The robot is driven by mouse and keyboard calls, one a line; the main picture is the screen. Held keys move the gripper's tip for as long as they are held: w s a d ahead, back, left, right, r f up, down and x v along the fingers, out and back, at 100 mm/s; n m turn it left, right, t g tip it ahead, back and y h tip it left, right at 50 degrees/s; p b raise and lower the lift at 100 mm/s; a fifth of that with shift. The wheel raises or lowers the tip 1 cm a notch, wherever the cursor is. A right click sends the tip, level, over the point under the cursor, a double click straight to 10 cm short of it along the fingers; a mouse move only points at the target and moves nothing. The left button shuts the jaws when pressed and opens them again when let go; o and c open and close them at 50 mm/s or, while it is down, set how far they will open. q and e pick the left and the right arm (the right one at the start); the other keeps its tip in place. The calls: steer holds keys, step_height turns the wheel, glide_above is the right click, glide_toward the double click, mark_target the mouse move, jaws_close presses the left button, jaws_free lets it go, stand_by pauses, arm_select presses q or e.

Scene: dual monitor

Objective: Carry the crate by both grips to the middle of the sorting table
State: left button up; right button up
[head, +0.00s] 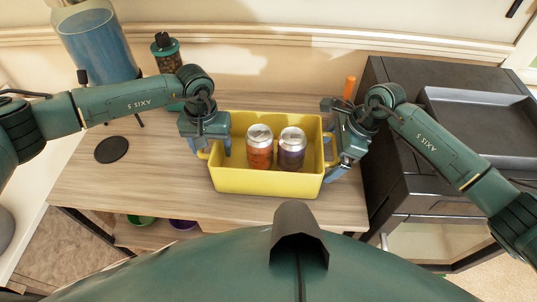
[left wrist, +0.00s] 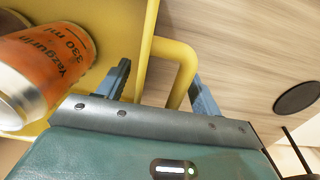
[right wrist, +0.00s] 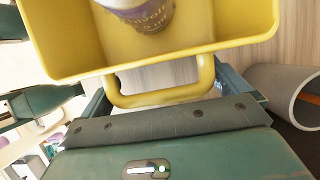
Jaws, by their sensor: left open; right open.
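The yellow crate (head: 268,182) stands on the wooden table (head: 85,190), with an orange can (head: 259,150) and a purple can (head: 292,152) upright inside. My left gripper (head: 214,150) is open at the crate's left side. In the left wrist view the left grip (left wrist: 184,72) lies between its fingers (left wrist: 162,85), one finger over the crate's inside. My right gripper (head: 338,165) is open at the right side. In the right wrist view the right grip (right wrist: 160,98) shows between its spread fingers. I cannot tell whether the fingers touch the grips.
A black printer-like unit (head: 450,115) stands close on the right.

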mark_target(327, 147)
arm_select(q)
steer(key=shift+f, duration=0.2)
arm_select(e)
steer(key=shift+a+f, duration=0.1)
steer(key=shift+f, duration=0.1)
arm_select(q)
steer(key=shift+c, duration=0.5)
arm_select(e)
steer(key=shift+c, duration=0.4)
arm_select(q)
steer(key=c, duration=0.9)
arm_select(e)
steer(key=c, duration=0.9)
arm_select(q)
steer(key=shift+r, duration=0.15)
steer(key=c, duration=0.4)
arm_select(e)
steer(key=shift+r, duration=0.15)
arm_select(q)
steer(key=shift+r+p, duration=2.45)
steer(key=shift+p, duration=0.1)
arm_select(e)
steer(key=shift+r, duration=2.45)
